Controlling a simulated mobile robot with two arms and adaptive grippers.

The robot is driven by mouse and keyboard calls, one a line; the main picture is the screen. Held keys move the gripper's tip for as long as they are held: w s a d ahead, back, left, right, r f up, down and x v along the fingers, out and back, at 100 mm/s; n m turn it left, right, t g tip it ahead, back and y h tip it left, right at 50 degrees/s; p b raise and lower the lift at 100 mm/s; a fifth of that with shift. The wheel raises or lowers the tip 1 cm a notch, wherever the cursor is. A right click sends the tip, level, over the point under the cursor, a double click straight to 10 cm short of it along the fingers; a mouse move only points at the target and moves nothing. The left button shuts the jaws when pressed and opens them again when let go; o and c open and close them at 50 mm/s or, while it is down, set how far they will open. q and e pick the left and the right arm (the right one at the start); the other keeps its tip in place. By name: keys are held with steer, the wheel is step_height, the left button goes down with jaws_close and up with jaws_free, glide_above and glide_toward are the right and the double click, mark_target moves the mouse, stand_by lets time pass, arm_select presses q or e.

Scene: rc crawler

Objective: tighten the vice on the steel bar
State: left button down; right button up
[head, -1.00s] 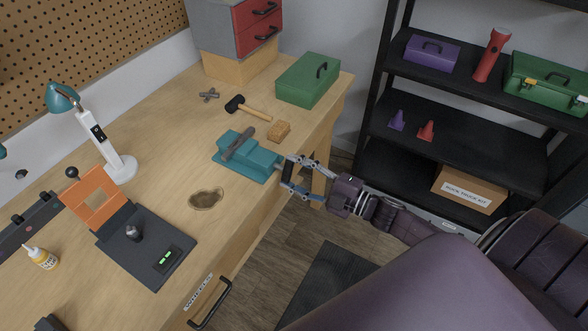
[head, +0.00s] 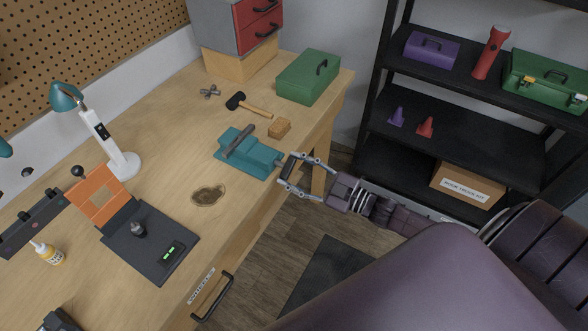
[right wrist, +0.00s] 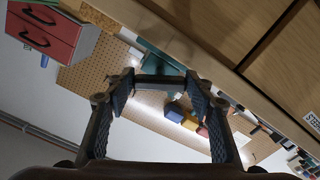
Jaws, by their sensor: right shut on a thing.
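The teal vice (head: 262,160) stands at the right edge of the workbench. The dark grey steel bar (head: 240,143) lies across its top, between the jaws as far as I can see. My right gripper (head: 285,168) is at the vice's front end, just off the bench edge. Its fingers are shut on the vice handle, a dark bar that spans between the fingertips in the right wrist view (right wrist: 160,80). How tightly the jaws press on the bar cannot be seen. My left gripper is not in view.
A black shelf (head: 470,130) stands at the right. Open floor lies below the gripper.

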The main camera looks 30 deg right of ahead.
stand_by(0.4)
steer(key=o, duration=1.2)
steer(key=shift+c, duration=0.2)
steer(key=shift+s+d, duration=0.1)
steer(key=v, duration=1.1)
steer(key=shift+s+d, duration=0.25)
steer(key=shift+s, duration=0.1)
steer(key=shift+f, duration=0.1)
